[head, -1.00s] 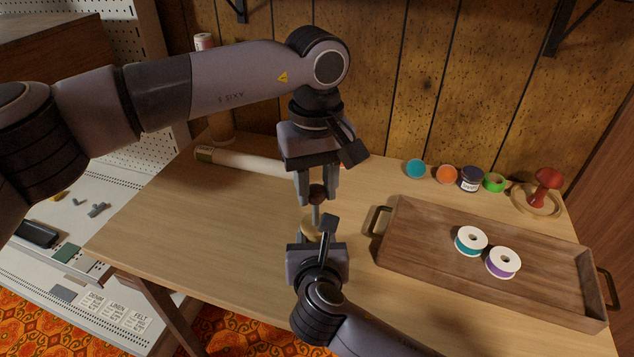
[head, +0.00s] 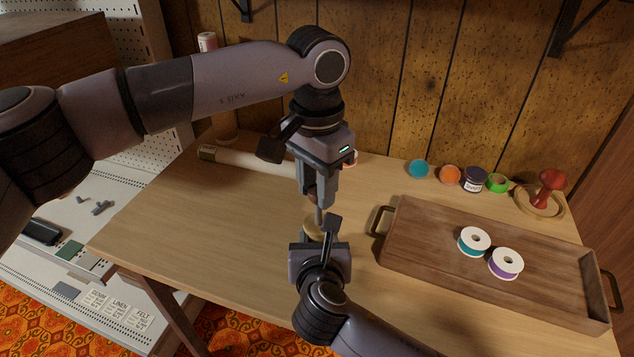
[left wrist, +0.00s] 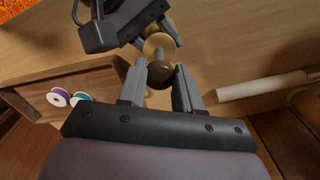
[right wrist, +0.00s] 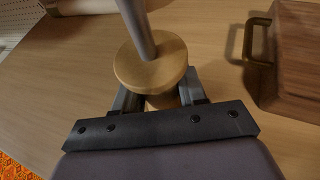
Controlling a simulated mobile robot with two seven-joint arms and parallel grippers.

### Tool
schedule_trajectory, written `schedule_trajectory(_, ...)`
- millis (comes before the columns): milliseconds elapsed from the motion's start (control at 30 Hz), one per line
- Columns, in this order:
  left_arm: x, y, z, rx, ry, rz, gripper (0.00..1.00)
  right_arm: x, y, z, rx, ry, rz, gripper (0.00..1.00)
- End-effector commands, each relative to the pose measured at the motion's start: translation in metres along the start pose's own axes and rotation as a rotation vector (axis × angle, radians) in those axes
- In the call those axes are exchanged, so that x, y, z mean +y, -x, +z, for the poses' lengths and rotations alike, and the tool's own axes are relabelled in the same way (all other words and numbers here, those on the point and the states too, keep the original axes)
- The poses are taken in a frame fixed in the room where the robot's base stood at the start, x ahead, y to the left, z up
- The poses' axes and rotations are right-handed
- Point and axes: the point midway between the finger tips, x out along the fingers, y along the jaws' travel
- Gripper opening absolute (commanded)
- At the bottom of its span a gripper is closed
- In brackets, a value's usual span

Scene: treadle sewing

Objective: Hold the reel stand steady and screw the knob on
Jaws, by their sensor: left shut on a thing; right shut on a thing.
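The reel stand has a pale wooden disc (right wrist: 150,68) and a thin grey rod (head: 319,216) standing upright from it. My right gripper (right wrist: 157,100) is shut on the wooden part just under the disc; in the head view it is low at the centre. The dark brown round knob (left wrist: 160,75) is at the top of the rod. My left gripper (head: 313,200) points down from above and is shut on the knob, one finger on each side. The joint between knob and rod is mostly hidden, so I cannot tell how far it is threaded.
A wooden tray (head: 480,277) with a teal-banded spool (head: 474,241) and a purple-banded spool (head: 505,263) stands to the right. Several small jars and rolls and a red-topped object (head: 549,187) are behind it. A pale roll (head: 247,160) lies behind left. The table's left side is clear.

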Motion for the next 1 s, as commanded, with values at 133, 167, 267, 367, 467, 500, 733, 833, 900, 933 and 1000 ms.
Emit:
schedule_trajectory(133, 0.000, 0.001, 0.000, 0.001, 0.002, 0.000, 0.47, 0.000, 0.000, 0.000, 0.000, 0.000, 0.000, 0.00)
schedule_trajectory(167, 0.000, 0.001, 0.000, 0.001, 0.003, 0.000, 0.56, 0.000, 0.000, 0.000, 0.000, 0.000, 0.000, 0.00)
schedule_trajectory(267, 0.000, 0.000, 0.000, 0.001, 0.003, 0.000, 0.59, 0.000, 0.000, 0.000, 0.000, 0.000, 0.000, 0.00)
schedule_trajectory(367, 0.000, 0.000, 0.000, 0.001, 0.003, 0.000, 0.59, 0.000, 0.000, 0.000, 0.000, 0.000, 0.000, 0.00)
schedule_trajectory(467, 0.000, 0.001, 0.000, 0.001, 0.004, 0.000, 0.59, 0.000, 0.000, 0.000, 0.000, 0.000, 0.000, 0.00)
schedule_trajectory(500, 0.000, 0.002, 0.000, 0.001, 0.004, 0.000, 0.59, 0.000, 0.000, 0.000, 0.000, 0.000, 0.000, 0.00)
schedule_trajectory(733, 0.000, 0.026, -0.001, 0.003, 0.003, -0.001, 0.59, 0.000, 0.000, 0.000, 0.000, 0.000, 0.000, 0.00)
schedule_trajectory(833, 0.000, 0.039, -0.001, 0.002, 0.003, -0.001, 0.59, 0.000, 0.000, 0.000, 0.000, 0.000, 0.000, 0.00)
schedule_trajectory(900, 0.000, 0.044, 0.000, 0.001, 0.003, 0.000, 0.59, 0.000, 0.000, 0.000, 0.000, 0.000, 0.000, 0.00)
schedule_trajectory(933, 0.000, 0.045, 0.000, 0.001, 0.003, 0.000, 0.59, 0.000, 0.000, 0.000, 0.000, 0.000, 0.000, 0.00)
schedule_trajectory(1000, 0.000, 0.046, 0.000, 0.000, 0.003, 0.000, 0.59, 0.000, 0.000, 0.000, 0.000, 0.000, 0.000, 0.00)
